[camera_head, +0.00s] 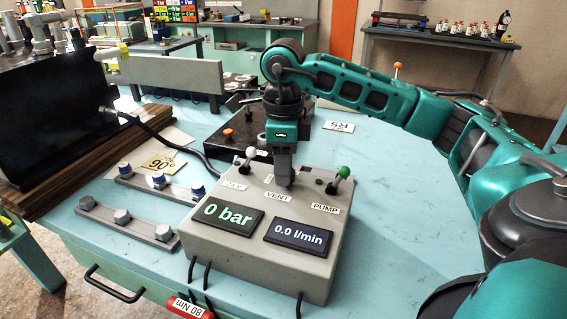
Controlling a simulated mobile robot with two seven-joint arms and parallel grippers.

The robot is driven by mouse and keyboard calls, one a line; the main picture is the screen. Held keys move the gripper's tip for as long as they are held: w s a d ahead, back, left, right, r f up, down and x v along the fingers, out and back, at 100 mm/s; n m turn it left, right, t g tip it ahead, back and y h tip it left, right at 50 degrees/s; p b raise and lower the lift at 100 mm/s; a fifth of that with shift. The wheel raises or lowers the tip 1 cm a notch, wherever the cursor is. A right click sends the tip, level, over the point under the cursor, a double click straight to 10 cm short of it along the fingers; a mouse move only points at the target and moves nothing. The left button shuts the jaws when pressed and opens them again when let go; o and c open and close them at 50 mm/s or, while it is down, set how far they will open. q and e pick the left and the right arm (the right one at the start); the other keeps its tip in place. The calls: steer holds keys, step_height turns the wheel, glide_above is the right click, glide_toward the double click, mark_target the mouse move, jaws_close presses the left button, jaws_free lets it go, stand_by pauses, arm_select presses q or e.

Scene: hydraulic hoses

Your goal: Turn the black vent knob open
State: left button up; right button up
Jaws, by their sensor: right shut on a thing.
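The grey control box (190,232) stands on the light blue bench, with "0 bar" (228,217) and "0.0 l/min" (298,237) displays on its front. The VENT label (278,197) is on its top face. My right gripper (284,181) points straight down just behind that label, shut at the vent knob's place. The black vent knob itself is hidden by the gripper, so its angle cannot be seen. My left gripper is not in view.
A white-tipped lever (251,153) stands left of my right gripper, and a green-tipped lever (343,173) stands right of it by the PUMP label. Bolt rails (125,222) lie left of the box. A black block with an orange knob (228,133) is behind. The bench's right side is clear.

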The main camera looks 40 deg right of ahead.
stand_by(0.5)
steer(key=o, duration=1.1)
steer(key=shift+c, duration=0.2)
step_height(320, 180, up, 13)
steer(key=p, duration=0.3)
